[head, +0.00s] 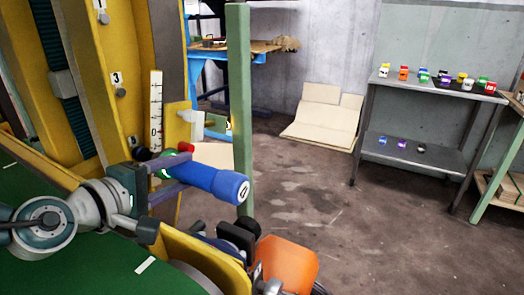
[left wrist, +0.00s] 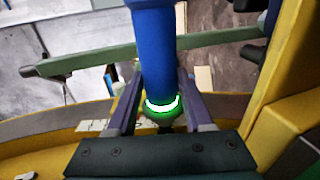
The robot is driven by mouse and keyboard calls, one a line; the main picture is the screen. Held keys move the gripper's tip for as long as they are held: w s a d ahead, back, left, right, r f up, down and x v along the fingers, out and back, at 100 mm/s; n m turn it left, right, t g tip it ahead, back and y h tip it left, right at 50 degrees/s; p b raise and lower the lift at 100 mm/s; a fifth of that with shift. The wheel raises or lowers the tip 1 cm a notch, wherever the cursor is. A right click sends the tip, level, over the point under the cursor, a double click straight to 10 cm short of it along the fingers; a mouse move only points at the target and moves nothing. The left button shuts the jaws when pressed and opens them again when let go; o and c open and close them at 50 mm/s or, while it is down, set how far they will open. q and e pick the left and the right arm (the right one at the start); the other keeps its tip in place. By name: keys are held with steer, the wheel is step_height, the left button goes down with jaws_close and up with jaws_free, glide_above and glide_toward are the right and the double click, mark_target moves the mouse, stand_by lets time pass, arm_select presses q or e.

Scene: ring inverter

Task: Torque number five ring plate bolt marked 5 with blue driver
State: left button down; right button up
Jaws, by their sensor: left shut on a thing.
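The blue driver (head: 214,181) is held roughly level in my left gripper (head: 178,173), its round marked end towards the right. In the left wrist view the blue driver (left wrist: 154,45) stands between the two fingers of my left gripper (left wrist: 163,112), with a lit green ring (left wrist: 162,106) around it. The yellow ring plate (head: 98,75) is at the left, with bolts marked 1 (head: 102,17) and 3 (head: 120,91). No bolt marked 5 can be made out, and I cannot tell whether the driver touches a bolt.
A green post (head: 240,70) stands just behind the driver. A white scale (head: 156,110) is fixed by the plate. An orange rounded object (head: 287,262) is at the bottom. A grey shelf (head: 425,85) with small coloured items is at the right. Open floor lies between.

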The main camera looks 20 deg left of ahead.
mark_target(192, 177)
arm_select(q)
steer(key=shift+w+a+r+b, duration=0.15)
steer(key=shift+a+b, duration=0.35)
steer(key=shift+a, duration=0.35)
stand_by(0.4)
steer(key=shift+a, duration=0.15)
stand_by(1.5)
steer(key=shift+d+r+p, duration=0.15)
steer(key=shift+d+p, duration=0.65)
steer(key=shift+d, duration=0.05)
steer(key=shift+s+d+p, duration=0.2)
steer(key=shift+d+p, duration=0.65)
steer(key=shift+d, duration=0.85)
